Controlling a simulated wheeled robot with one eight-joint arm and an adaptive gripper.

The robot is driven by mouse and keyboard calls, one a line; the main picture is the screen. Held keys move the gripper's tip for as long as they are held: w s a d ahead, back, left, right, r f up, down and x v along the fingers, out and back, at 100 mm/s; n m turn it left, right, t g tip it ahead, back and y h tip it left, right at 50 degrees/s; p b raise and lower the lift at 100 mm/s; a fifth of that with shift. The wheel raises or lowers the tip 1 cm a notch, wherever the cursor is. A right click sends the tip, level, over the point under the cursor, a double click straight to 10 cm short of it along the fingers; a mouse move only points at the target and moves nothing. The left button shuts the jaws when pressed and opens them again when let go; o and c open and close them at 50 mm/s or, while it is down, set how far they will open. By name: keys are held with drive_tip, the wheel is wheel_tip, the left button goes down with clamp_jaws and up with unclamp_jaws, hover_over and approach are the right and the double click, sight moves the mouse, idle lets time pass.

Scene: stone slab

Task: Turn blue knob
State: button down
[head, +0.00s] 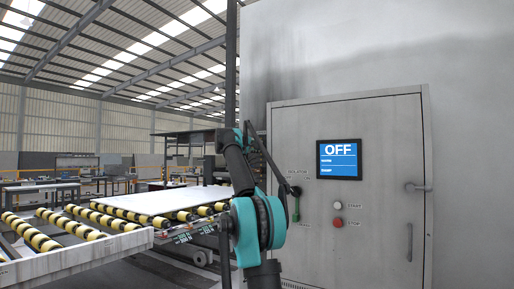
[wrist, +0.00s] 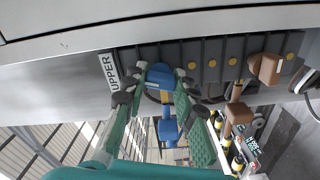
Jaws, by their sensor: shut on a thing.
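The blue knob (wrist: 160,76) is in the upper middle of the wrist view, beside a white label reading "UPPER". A second blue piece (wrist: 168,131) shows lower down between the fingers; whether it belongs to the same knob I cannot tell. My gripper (wrist: 160,92) has its green fingers on either side of the blue knob, shut on it. The fingers partly hide the knob's sides. In the head view the blue knob and the gripper's fingertips cannot be made out; my arm stands before the cabinet's left edge.
Brown knobs (wrist: 267,68) sit to the right on the dark strip with yellow dots. The grey cabinet (head: 380,120) carries a screen (head: 339,160) reading "OFF", start and stop buttons, and a handle (head: 418,187). A roller table (head: 70,240) with a pale slab (head: 165,200) lies left.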

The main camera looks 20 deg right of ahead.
drive_tip(key=n, duration=0.4)
drive_tip(key=shift+f+n, duration=0.1)
drive_tip(key=shift+n, duration=0.2)
drive_tip(key=n, duration=0.3)
drive_tip(key=shift+n, duration=0.3)
drive_tip(key=n, duration=0.3)
drive_tip(key=shift+f+n, duration=0.1)
drive_tip(key=shift+n, duration=2)
drive_tip(key=c, duration=1.5)
unclamp_jaws()
drive_tip(key=shift+s, duration=0.1)
drive_tip(key=v, duration=1.2)
